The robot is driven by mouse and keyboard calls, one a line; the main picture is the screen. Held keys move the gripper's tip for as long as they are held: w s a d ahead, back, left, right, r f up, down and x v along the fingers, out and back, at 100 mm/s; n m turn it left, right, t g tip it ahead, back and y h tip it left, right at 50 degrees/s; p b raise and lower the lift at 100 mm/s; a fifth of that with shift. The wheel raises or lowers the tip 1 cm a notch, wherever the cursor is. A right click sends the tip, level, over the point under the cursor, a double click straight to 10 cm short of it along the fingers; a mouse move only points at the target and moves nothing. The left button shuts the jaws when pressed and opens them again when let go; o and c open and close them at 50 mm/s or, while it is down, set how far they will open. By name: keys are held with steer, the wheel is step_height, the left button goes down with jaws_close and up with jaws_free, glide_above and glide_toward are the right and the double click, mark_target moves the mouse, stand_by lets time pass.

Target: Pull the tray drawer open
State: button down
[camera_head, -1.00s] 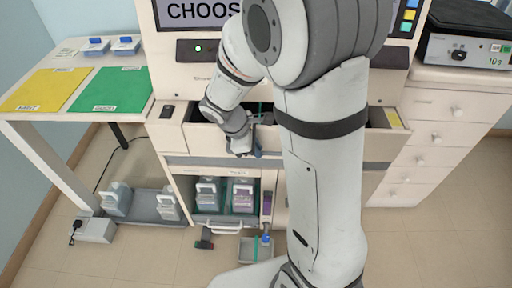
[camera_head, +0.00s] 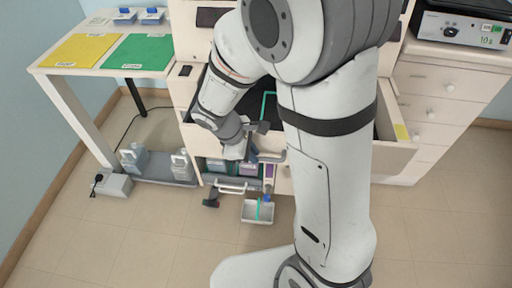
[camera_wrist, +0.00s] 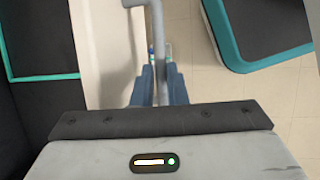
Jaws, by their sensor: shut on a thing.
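The tray drawer (camera_head: 395,155) is the wide white drawer in the middle of the cabinet. It stands pulled out, with its dark interior and a teal-edged item (camera_head: 268,105) inside visible in the head view. My gripper (camera_head: 252,155) is at the drawer's front, left of the middle. In the wrist view, the blue fingers of my gripper (camera_wrist: 160,88) are shut on the grey bar handle (camera_wrist: 160,45), which runs between them. The white drawer front (camera_wrist: 105,50) lies just left of the handle. My arm hides much of the drawer's middle in the head view.
A table with a yellow sheet (camera_head: 75,50) and a green sheet (camera_head: 135,50) stands at left. Bottles sit on a low grey shelf (camera_head: 165,170). A small tray (camera_head: 257,212) lies below the drawer.

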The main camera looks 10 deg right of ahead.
steer(key=shift+s, duration=0.25)
steer(key=c, duration=1.5)
jaws_free()
steer(key=shift+o, duration=0.2)
steer(key=p+v, duration=0.2)
steer(key=v, duration=0.6)
